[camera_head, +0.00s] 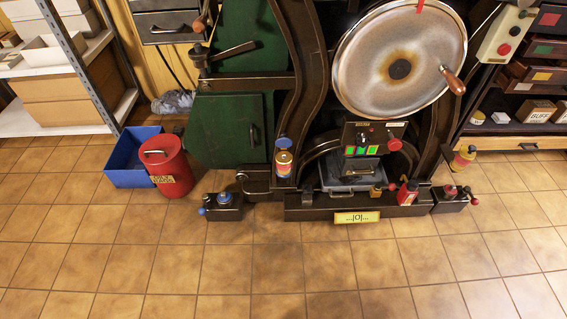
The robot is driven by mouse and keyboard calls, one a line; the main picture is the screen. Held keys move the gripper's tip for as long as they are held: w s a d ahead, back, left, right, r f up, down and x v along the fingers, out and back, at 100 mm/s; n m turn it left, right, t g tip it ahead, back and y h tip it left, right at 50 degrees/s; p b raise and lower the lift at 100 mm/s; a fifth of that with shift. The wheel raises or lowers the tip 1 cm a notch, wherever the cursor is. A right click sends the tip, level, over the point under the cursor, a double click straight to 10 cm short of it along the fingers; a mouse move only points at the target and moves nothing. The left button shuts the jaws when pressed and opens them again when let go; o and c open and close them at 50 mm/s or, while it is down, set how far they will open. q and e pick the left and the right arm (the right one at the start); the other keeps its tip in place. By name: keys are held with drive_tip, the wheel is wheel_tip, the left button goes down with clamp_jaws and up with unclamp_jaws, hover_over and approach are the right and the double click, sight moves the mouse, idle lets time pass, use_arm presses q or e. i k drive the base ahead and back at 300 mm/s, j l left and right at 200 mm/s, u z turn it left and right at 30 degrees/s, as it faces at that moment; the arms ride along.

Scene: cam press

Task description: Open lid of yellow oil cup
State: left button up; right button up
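Whether either lid is open or shut is too small to tell. Neither of my grippers is in view.
The machine has a large round metal disc (366,60) with a wooden handle and a control box (375,138). A red bin (168,168) and blue crate (122,162) stand at left. A small red container (407,193) sits on the base. The tiled floor in front (200,270) is clear.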

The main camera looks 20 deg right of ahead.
sight(470, 151)
drive_tip(key=z, duration=1.85)
